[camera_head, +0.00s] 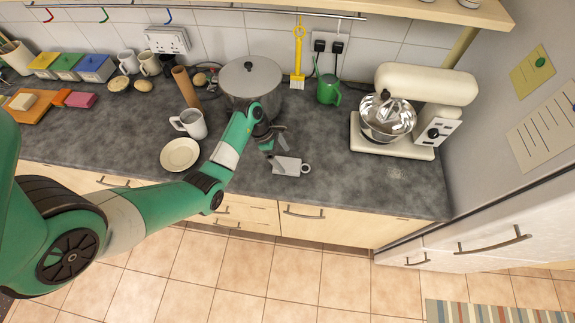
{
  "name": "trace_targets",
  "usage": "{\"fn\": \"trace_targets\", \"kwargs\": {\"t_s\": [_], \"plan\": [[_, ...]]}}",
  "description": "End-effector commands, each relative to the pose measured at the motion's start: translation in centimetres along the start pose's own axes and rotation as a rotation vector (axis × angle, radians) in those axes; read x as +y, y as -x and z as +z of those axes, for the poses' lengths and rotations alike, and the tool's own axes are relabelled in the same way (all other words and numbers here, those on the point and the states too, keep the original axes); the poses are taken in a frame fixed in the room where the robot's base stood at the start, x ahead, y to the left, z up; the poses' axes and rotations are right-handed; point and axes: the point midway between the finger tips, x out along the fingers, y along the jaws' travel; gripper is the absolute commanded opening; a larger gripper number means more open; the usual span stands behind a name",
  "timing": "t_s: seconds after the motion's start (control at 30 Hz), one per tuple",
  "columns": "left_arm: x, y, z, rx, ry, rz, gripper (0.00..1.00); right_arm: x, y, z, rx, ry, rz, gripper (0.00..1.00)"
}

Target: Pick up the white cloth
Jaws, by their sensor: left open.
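I cannot make out a white cloth for sure in the head view. My left gripper (279,148) reaches over the counter from the left, open, with its dark fingers just above or beside a small white-grey object (289,167). This object looks like a mug lying on its side, with a round handle at its right end. The fingers hide part of its left end, and I cannot tell whether they touch it. My right gripper is out of view.
A large lidded pot (250,79) stands just behind the gripper. A white mug (189,123) and a plate (180,154) are to its left. A green watering can (328,88) and a stand mixer (405,110) are to the right. The counter's front right is clear.

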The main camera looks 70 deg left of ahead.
Motion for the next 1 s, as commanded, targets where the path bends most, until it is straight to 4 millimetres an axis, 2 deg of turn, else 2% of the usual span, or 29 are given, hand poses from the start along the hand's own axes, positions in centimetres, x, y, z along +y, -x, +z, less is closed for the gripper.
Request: {"fn": "trace_targets", "kwargs": {"t_s": [0.1,0.23,0.97,1.0], "plan": [[-0.2,-2.3,-0.4,0.001,0.001,-0.005,1.0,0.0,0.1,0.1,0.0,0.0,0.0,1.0],[-0.1,-3.7,-0.3,0.001,-0.001,-0.003,1.0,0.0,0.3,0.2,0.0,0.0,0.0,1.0],[-0.1,-4.2,-0.5,0.0,0.0,-0.001,1.0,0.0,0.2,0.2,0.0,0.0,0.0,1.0],[-0.1,-4.2,-0.5,0.0,0.0,-0.001,0.95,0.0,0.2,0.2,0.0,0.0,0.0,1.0]]}}
